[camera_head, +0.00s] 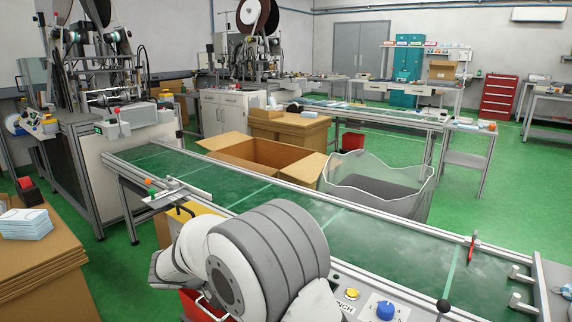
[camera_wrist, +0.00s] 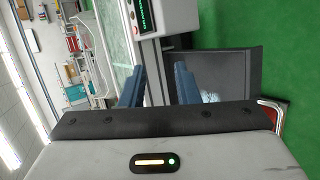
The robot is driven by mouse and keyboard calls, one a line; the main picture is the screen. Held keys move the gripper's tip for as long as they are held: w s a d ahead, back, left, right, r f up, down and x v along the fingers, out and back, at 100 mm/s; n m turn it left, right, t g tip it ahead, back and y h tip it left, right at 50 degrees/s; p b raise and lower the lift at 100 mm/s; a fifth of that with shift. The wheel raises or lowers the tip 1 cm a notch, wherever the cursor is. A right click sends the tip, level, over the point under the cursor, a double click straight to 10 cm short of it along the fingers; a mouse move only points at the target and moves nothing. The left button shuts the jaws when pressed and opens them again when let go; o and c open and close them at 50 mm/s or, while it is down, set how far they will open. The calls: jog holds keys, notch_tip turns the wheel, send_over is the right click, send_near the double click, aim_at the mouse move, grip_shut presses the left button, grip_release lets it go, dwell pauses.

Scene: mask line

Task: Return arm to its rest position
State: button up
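My arm (camera_head: 262,262) is folded at the bottom middle of the head view, in front of the green conveyor. My gripper's fingertips do not show clearly in the head view. In the wrist view my gripper (camera_wrist: 159,85) shows two blue fingers standing apart, with nothing held between them. A control box with a green-lit display (camera_wrist: 145,15) lies beyond the fingers. A dark open bin (camera_wrist: 245,75) is beside the right finger, and a pale blue-white item (camera_wrist: 210,97) shows in it, partly hidden.
The green conveyor (camera_head: 400,245) runs across the head view, with a red pen-like piece (camera_head: 472,247) at its right edge. A panel with a blue knob (camera_head: 385,310) is right of my arm. A cardboard table (camera_head: 50,265) with a mask stack (camera_head: 25,223) stands left.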

jog(key=s+d+r+m+g+y+p, duration=0.25)
jog(key=s+d+r+p, duration=0.3)
jog(key=d+r, duration=0.4)
jog(key=s+d+r+m+g+y+p, duration=0.1)
jog(key=s+d+r+g+y+p, duration=0.2)
jog(key=d+r+p, duration=0.55)
jog(key=s+d+r+m+t+y+p, duration=0.1)
jog(key=s+d+r+m+y+p, duration=0.1)
jog(key=s+r+p, duration=0.3)
jog(key=s+d+r+m+y+p, duration=0.2)
jog(key=s+d+r+p, duration=0.2)
jog(key=s+r, duration=0.5)
jog(key=s+p, duration=0.1)
jog(key=p, duration=0.1)
jog(key=shift+d+r+t+p, duration=0.3)
jog(key=shift+d+r+t, duration=0.05)
jog(key=shift+d, duration=0.05)
